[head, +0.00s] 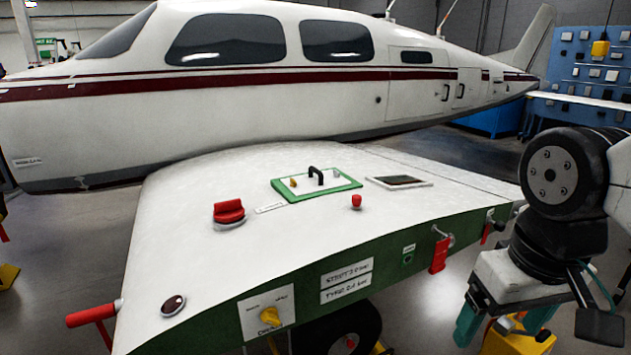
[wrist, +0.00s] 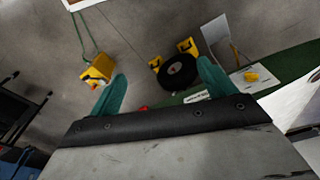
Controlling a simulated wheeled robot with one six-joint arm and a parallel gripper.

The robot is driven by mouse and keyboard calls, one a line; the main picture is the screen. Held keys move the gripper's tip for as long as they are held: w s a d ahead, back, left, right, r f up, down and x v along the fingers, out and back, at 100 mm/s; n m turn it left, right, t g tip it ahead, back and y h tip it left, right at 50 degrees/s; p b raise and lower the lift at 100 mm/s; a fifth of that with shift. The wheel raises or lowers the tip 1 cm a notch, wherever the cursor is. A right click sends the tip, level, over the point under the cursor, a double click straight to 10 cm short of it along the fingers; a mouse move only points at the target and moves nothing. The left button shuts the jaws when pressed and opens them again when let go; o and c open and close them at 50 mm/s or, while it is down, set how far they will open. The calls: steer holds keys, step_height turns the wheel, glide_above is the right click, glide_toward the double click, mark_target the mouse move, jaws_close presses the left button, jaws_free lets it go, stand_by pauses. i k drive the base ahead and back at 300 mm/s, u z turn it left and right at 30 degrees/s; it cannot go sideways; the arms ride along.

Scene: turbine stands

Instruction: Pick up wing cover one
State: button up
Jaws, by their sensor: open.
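A white panel with a green rim and a black handle (head: 316,184) lies on top of the white wing (head: 190,255) in the head view. It has small yellow and grey fittings beside the handle. A dark panel in a light frame (head: 399,182) lies to its right. No readable label tells which of them is wing cover one. My gripper (head: 502,332) hangs low at the right, off the wing's end and apart from both panels. Its teal fingers are spread and empty in the wrist view (wrist: 162,76), where neither panel can be made out.
A red cap (head: 229,211) and a small red knob (head: 356,201) stand up from the wing. Red-handled fittings (head: 439,254) stick out along its green front edge. The fuselage (head: 250,90) stands behind. A wheel (wrist: 180,71) and yellow chocks are on the floor.

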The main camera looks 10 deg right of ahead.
mark_target(310, 183)
steer(key=z, duration=1)
steer(key=i, duration=1.35)
steer(key=u, duration=2.05)
